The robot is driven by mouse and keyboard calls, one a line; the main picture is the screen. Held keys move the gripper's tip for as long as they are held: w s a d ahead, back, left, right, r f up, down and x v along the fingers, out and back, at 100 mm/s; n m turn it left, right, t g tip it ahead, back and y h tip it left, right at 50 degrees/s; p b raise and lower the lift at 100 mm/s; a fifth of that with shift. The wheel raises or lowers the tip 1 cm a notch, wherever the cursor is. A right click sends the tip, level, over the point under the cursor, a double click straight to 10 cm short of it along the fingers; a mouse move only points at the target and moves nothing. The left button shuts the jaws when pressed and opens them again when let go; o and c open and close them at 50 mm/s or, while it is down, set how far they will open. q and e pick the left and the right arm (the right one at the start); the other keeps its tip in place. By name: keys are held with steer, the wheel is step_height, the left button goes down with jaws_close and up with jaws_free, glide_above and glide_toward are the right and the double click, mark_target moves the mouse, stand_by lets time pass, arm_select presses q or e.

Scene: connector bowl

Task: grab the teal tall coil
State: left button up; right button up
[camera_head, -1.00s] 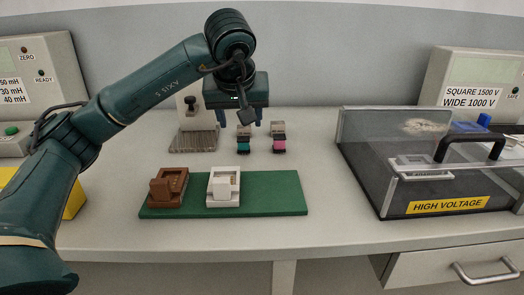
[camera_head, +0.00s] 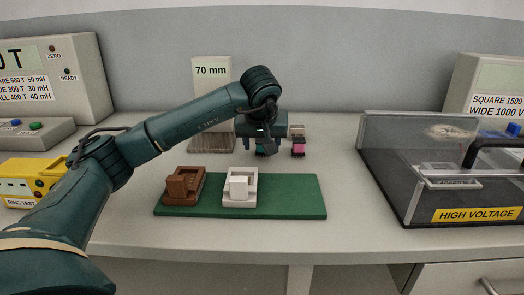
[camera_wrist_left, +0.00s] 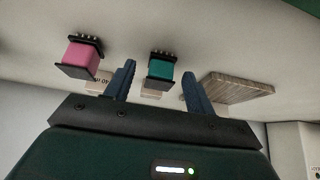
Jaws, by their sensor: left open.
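The teal tall coil (camera_head: 261,152) stands on the back part of the table, mostly hidden behind my left gripper in the head view. In the left wrist view the teal coil (camera_wrist_left: 160,70) shows its teal winding between black end plates, with pins on one end. My left gripper (camera_head: 262,146) is open and empty, pointing down at the coil. In the wrist view its two blue fingers lie one on each side of the coil; I cannot tell whether they touch it. My right gripper is not in view.
A pink coil (camera_head: 298,150) stands close to the right of the teal one. In front is a green board (camera_head: 290,195) with a brown and a white fixture. A ridged block (camera_head: 212,143) stands to the left, by a "70 mm" sign. A clear high-voltage box (camera_head: 400,170) is at right.

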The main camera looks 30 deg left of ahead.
arm_select(q)
steer(key=shift+w+f, duration=0.15)
steer(key=shift+f, duration=0.1)
steer(key=shift+c, duration=0.4)
steer(key=c, duration=1)
